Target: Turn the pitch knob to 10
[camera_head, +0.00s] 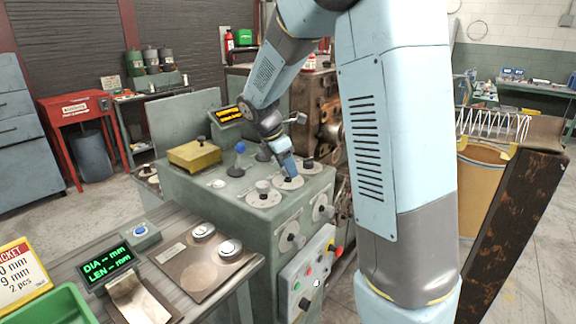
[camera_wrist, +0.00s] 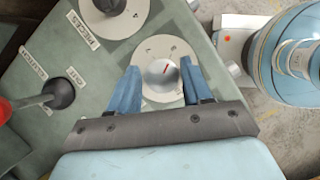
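A round silver knob (camera_wrist: 162,73) with a red pointer line sits on a pale dial plate (camera_wrist: 158,48) in the wrist view. The red line points up and slightly right. No label or number for this dial is legible. My gripper (camera_wrist: 163,85) has its two blue fingers apart, one on each side of the knob; any gap is too narrow to judge contact. In the head view my gripper (camera_head: 289,176) reaches down to a dial on top of the green-grey coiler cabinet (camera_head: 230,205).
Another dial (camera_wrist: 78,10), labelled PIECES, lies up and left in the wrist view. A yellow box (camera_head: 194,154) and blue-knobbed lever (camera_head: 239,150) stand on the cabinet.

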